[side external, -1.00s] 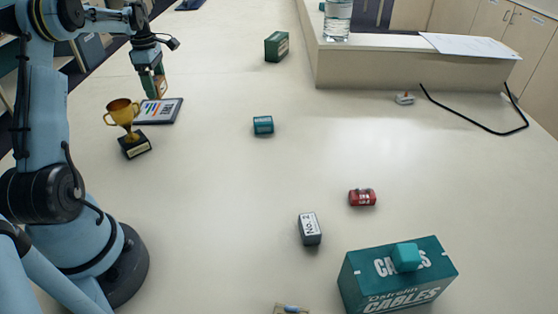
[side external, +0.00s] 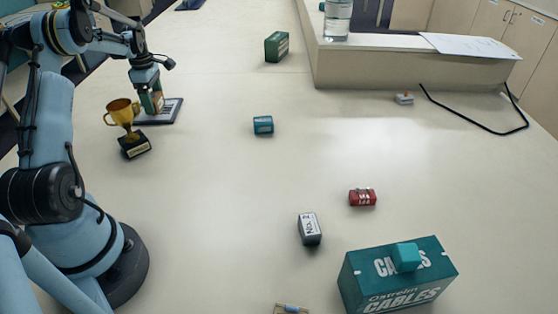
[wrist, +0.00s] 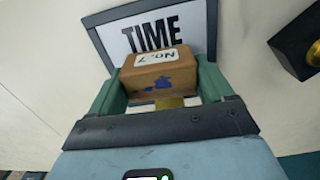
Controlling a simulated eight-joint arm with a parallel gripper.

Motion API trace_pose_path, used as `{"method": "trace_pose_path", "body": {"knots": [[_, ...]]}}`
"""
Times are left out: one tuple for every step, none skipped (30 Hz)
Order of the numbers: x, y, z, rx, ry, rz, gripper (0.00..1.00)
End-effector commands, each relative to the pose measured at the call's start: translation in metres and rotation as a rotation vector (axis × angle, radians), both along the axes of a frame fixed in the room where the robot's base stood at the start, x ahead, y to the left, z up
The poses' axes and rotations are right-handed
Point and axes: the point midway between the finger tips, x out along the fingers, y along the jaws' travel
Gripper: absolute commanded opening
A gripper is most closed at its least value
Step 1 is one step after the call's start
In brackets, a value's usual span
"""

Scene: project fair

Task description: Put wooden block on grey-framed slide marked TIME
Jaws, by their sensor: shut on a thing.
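The wooden block (wrist: 160,75) is brown with a white "No. 7" label and a blue mark. My gripper (wrist: 163,85) is shut on it, with a green finger on each side. The grey-framed slide (wrist: 199,22) marked TIME lies flat beyond the block in the wrist view, partly hidden by block and fingers. In the side view my gripper (side external: 152,104) is over the slide (side external: 171,113) at the far left, and the block (side external: 158,101) shows between the fingers. Whether the block touches the slide I cannot tell.
A gold trophy (side external: 122,112) on a black base stands close beside the slide. A small teal block (side external: 263,125), a green box (side external: 277,46), a red block (side external: 362,197), a grey block (side external: 309,229) and a CABLES box (side external: 395,275) are spread over the table. The middle is mostly clear.

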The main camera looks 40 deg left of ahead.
Motion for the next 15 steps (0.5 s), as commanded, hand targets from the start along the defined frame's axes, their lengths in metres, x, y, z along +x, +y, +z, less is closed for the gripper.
{"method": "trace_pose_path", "body": {"knots": [[0.0001,0.0001,-0.0016,0.0,0.0,0.0,0.5],[0.0001,0.0001,-0.0016,0.0,0.0,0.0,0.84],[0.0001,0.0001,-0.0014,0.0,0.0,0.0,0.9],[0.0001,0.0001,-0.0014,0.0,0.0,0.0,0.94],[0.0,0.0,-0.0013,0.0,0.0,0.0,0.99],[0.0,0.0,-0.0013,0.0,0.0,0.0,1.0],[0.0,0.0,-0.0013,0.0,0.0,0.0,1.0],[0.0,0.0,-0.0013,0.0,0.0,0.0,1.0],[0.0,0.0,-0.0013,0.0,0.0,0.0,1.0],[0.0,0.0,-0.0013,0.0,0.0,0.0,1.0],[0.0,0.0,-0.0012,0.0,0.0,0.0,1.0],[0.0,0.0,-0.0006,0.0,0.0,0.0,1.0],[0.0001,-0.0001,0.0003,0.0,0.0,0.0,1.0],[0.0,-0.0001,0.0018,0.0,0.0,0.0,1.0],[0.0,0.0,0.0046,0.0,0.0,0.0,1.0]]}}
